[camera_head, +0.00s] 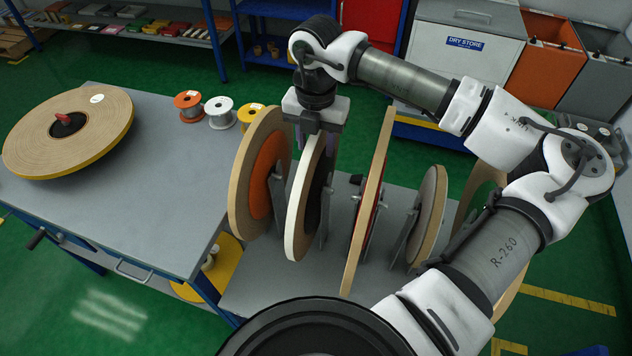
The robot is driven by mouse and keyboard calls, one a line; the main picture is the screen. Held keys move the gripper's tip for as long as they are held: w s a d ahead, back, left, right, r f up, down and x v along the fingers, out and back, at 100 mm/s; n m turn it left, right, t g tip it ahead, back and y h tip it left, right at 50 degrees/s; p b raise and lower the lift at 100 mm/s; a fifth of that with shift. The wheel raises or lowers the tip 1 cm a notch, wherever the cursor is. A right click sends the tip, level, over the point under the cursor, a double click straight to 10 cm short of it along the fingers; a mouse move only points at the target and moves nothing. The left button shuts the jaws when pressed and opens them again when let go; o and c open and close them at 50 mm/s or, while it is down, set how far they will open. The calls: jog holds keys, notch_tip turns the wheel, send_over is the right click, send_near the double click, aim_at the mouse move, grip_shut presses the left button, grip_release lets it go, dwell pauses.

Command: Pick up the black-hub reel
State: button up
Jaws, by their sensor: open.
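Several upright reels stand in a row on a grey rack. The second from the left has a white edge (297,215) and a dark, apparently black, hub face (315,195). My gripper (315,142) points down at the top of this reel. It is open, its fingers mostly hidden; I cannot tell whether they touch the rim. A large tan reel (103,125) with a black centre and a red knob lies slightly tilted on the grey table at the left. Both show black centres.
An orange-hub reel (267,178) stands close left of the white-edged one. A tan reel with a red face (369,200) and a grey-faced reel (428,215) stand to its right. Small spools (220,111) sit on the table's far right corner (160,200).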

jog(key=shift+f, duration=0.2)
grip_shut()
jog(key=shift+r, duration=0.15)
dwell(1.2)
